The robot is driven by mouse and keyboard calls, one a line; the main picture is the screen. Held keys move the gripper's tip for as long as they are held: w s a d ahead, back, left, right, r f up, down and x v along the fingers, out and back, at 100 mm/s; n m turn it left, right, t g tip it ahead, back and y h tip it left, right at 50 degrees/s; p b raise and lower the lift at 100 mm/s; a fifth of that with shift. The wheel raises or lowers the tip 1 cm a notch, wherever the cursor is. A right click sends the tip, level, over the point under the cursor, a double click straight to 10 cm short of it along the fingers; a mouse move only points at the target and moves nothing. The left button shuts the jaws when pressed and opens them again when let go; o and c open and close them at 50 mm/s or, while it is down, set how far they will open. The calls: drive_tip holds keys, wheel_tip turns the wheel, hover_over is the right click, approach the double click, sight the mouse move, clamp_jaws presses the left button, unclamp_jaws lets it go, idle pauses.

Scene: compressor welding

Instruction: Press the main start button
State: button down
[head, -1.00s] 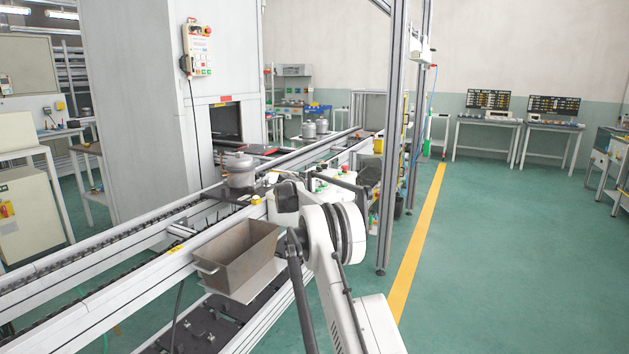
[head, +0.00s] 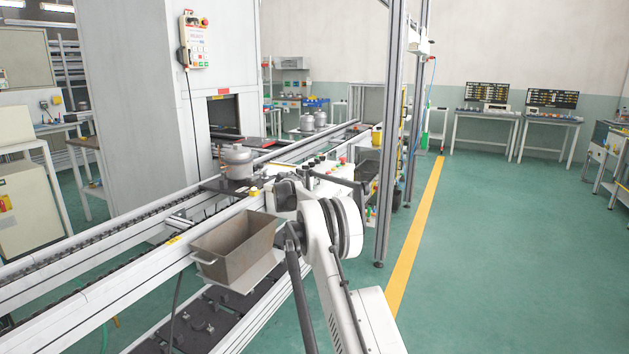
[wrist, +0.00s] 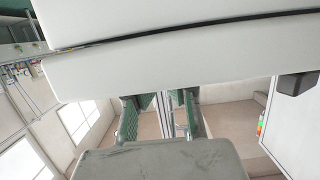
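A white control box (head: 292,199) with several small coloured buttons (head: 330,166) on top stands beside the conveyor in the head view, partly hidden behind my arm. The buttons are too small to tell which one is the main start button. My gripper is hidden behind the arm in the head view. In the wrist view my gripper (wrist: 160,108) has its two green-padded fingers apart with nothing between them. A large white casing (wrist: 180,70) fills the upper part of that view, close to the fingers. No button shows there.
A metal bin (head: 236,245) hangs at the conveyor's near side. A compressor (head: 236,163) sits on the conveyor. A pendant with a red button (head: 193,40) hangs on the grey cabinet. An aluminium post (head: 388,150) stands right of the arm. The green floor at right is clear.

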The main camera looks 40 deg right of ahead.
drive_tip(key=shift+s+f, duration=0.1)
drive_tip(key=shift+f, duration=0.35)
drive_tip(key=r, duration=0.1)
drive_tip(key=r+p, duration=0.1)
drive_tip(key=r, duration=0.1)
drive_tip(key=a+r+p, duration=0.1)
drive_tip(key=r, duration=0.1)
drive_tip(key=shift+s+r, duration=0.1)
drive_tip(key=v, duration=0.9)
drive_tip(key=shift+p, duration=0.3)
drive_tip(key=s+a+r+n+y, duration=0.3)
drive_tip(key=s+a+r, duration=0.2)
drive_tip(key=s+a, duration=0.7)
drive_tip(key=s+a+r+n+y, duration=0.3)
drive_tip(key=s+a+r, duration=0.2)
drive_tip(key=s+a, duration=0.75)
drive_tip(key=s+a+f+n+y, duration=0.2)
drive_tip(key=s+a+f, duration=0.2)
drive_tip(key=s+a, duration=0.4)
drive_tip(key=s+a+f+n+y, duration=0.2)
drive_tip(key=s+a, duration=0.6)
drive_tip(key=s, duration=0.4)
drive_tip(key=s+a+f+n+y, duration=0.3)
drive_tip(key=s+a+f, duration=0.4)
drive_tip(key=s, duration=0.3)
drive_tip(key=shift+s+a+t+y, duration=0.15)
drive_tip(key=shift+a+t+y, duration=0.25)
drive_tip(key=shift+a, duration=0.1)
